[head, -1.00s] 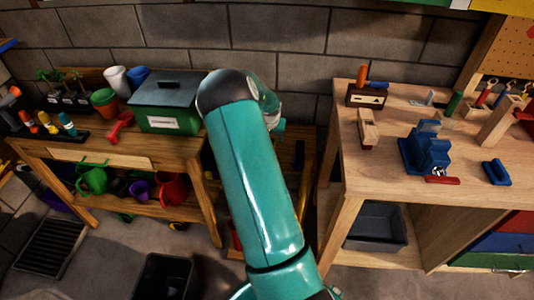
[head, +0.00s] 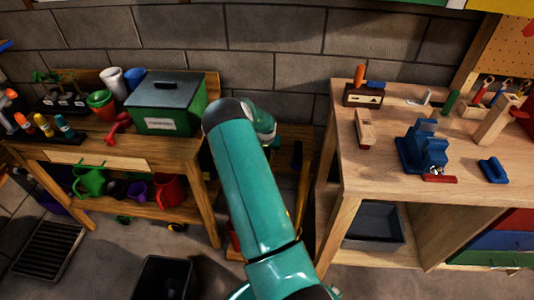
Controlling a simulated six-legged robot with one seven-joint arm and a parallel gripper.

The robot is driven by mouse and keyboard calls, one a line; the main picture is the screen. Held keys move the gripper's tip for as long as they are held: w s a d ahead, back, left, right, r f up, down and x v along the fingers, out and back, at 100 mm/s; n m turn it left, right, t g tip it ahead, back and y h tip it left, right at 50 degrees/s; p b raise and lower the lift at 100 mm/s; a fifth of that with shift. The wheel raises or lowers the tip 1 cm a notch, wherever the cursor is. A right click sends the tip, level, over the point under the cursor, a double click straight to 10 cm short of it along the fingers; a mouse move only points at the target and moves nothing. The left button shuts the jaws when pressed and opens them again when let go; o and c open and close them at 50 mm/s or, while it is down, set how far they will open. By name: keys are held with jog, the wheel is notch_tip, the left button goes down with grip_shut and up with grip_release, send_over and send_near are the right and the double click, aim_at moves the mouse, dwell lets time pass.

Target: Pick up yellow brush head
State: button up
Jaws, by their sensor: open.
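I cannot make out a yellow brush head for certain. A narrow yellow piece (head: 302,185) shows in the gap between the two benches, right of my arm; I cannot tell what it is. A small yellow thing (head: 177,227) lies low by the left bench's lower shelf, too small to tell. My teal arm rises through the middle of the head view and bends away behind its dark elbow cap. My gripper is hidden beyond the bend, so its place relative to these things does not show.
The left wooden bench (head: 150,161) carries a green box (head: 168,122), pots and bottles; watering cans (head: 90,181) sit below. The right bench (head: 380,178) carries a blue vise (head: 425,150) and wooden pieces. A black bin (head: 163,277) and floor grate (head: 48,250) are in front.

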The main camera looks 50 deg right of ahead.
jog(key=c, duration=1)
